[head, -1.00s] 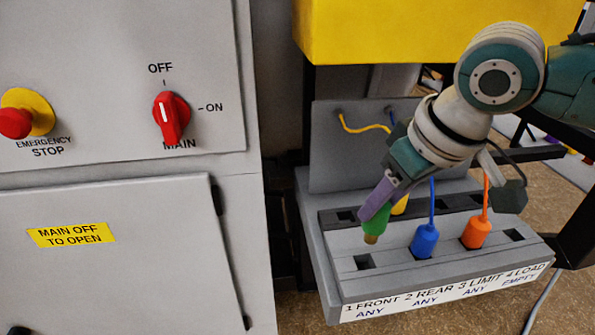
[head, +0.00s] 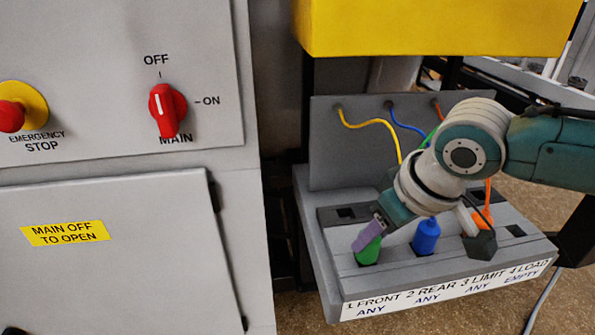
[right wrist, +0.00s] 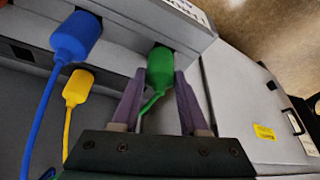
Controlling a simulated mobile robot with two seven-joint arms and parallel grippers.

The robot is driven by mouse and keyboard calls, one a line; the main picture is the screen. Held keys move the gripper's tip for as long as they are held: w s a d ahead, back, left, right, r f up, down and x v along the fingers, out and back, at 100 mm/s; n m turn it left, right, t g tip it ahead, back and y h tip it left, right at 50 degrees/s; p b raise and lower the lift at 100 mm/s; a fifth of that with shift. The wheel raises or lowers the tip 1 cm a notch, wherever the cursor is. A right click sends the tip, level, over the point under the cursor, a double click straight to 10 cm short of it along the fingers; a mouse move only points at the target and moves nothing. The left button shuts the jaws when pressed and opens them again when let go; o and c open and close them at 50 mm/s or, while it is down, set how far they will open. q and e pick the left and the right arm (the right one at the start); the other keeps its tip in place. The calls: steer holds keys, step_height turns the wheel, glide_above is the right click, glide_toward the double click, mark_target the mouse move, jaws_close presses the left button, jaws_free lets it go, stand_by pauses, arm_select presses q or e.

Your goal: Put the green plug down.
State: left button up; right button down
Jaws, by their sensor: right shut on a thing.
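The green plug (head: 368,252) is upright at the front-row socket marked 1 FRONT, and its lower end is out of sight in the socket. It also shows between purple fingers in the right wrist view (right wrist: 160,68), with its green cable trailing back between them. My right gripper (head: 369,235) is shut on the green plug from above. The grey socket block (head: 390,278) has a white label strip along its front. My left gripper is not in view.
The blue plug (head: 426,236) stands just right of the green one in socket 2. The orange plug (head: 482,219) is partly hidden by my arm. The yellow plug (right wrist: 78,88) sits in the back row. A grey cabinet (head: 110,265) with a red main switch (head: 167,109) stands left.

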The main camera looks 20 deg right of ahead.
steer(key=shift+c, duration=2.2)
jaws_free()
steer(key=shift+r, duration=0.1)
steer(key=a+p+v, duration=0.1)
steer(key=p+v, duration=0.2)
steer(key=v, duration=0.8)
steer(key=s+a+f+n+y, duration=0.1)
steer(key=s+a+n+y, duration=0.1)
steer(key=s+a, duration=0.6)
steer(key=s+d+m+h, duration=0.1)
steer(key=s+d+h, duration=0.1)
steer(key=s, duration=0.6)
steer(key=shift+f+m+g, duration=0.4)
steer(key=shift+f, duration=0.05)
steer(key=shift+s+d, duration=0.1)
steer(key=shift+s, duration=0.05)
step_height(320, 180, up, 37)
steer(key=p, duration=3.7)
steer(key=shift+r, duration=0.2)
